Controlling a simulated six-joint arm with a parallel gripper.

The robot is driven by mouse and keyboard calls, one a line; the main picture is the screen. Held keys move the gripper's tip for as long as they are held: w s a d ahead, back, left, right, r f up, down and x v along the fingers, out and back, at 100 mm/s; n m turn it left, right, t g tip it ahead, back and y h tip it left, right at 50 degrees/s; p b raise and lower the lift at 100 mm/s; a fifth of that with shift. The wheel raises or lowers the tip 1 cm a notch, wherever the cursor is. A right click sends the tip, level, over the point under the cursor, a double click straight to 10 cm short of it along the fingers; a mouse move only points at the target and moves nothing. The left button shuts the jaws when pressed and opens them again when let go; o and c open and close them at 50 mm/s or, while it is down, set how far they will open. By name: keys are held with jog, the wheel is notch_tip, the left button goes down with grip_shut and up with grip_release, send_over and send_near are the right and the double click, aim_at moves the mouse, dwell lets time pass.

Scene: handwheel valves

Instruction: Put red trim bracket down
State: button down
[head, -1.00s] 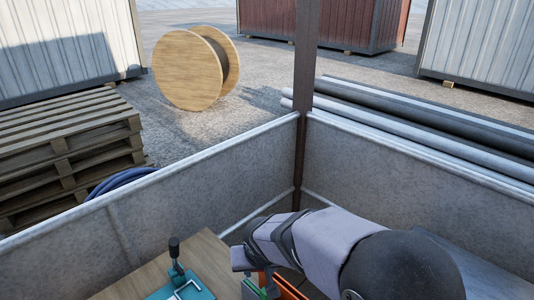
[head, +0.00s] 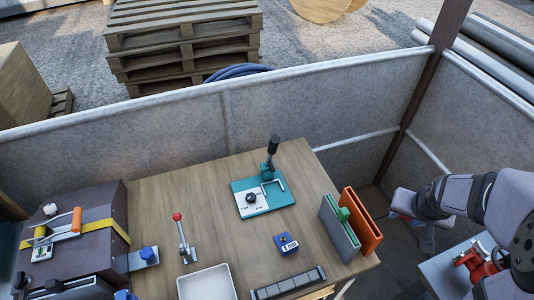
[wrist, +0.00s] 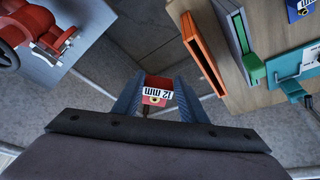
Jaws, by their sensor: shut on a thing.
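The red trim bracket (wrist: 156,91) is a small red piece with a white "12 mm" label, seen in the wrist view. My gripper (wrist: 157,86) is shut on it, a dark blue-grey finger on each side. Grey floor lies behind it in that view, and no support shows touching it. In the head view the end of my arm is at the right, off the table's right edge; the bracket cannot be made out clearly there.
The wooden table (head: 165,205) carries a teal fixture (head: 264,204), a blue block (head: 286,243), a white tray (head: 207,284) and a brown case (head: 85,225). An upright orange panel (head: 362,222) stands at its right edge. A red handwheel valve (head: 474,262) sits on a grey stand at right.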

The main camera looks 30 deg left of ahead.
jog(key=s+a+r+n, duration=0.1)
jog(key=s+a+r, duration=0.1)
jog(key=a, duration=0.4)
jog(key=s+a+r+n, duration=0.1)
jog(key=s+a, duration=0.1)
jog(key=a, duration=0.4)
jog(key=n+g+y+b, duration=0.1)
jog(key=n+g+b, duration=0.15)
jog(key=n, duration=0.55)
send_over(208, 294)
jog(key=s+d, duration=0.4)
jog(key=shift+g, duration=0.35)
jog(key=shift+w+a+f+p, duration=0.1)
jog(key=shift+f+p, duration=0.05)
jog(key=shift+f, duration=3.95)
jog(key=shift+w+a+f+p, duration=0.1)
jog(key=shift+f+p, duration=0.05)
jog(key=shift+f, duration=3.95)
jog(key=shift+f, duration=0.15)
jog(key=c, duration=1.1)
grip_release()
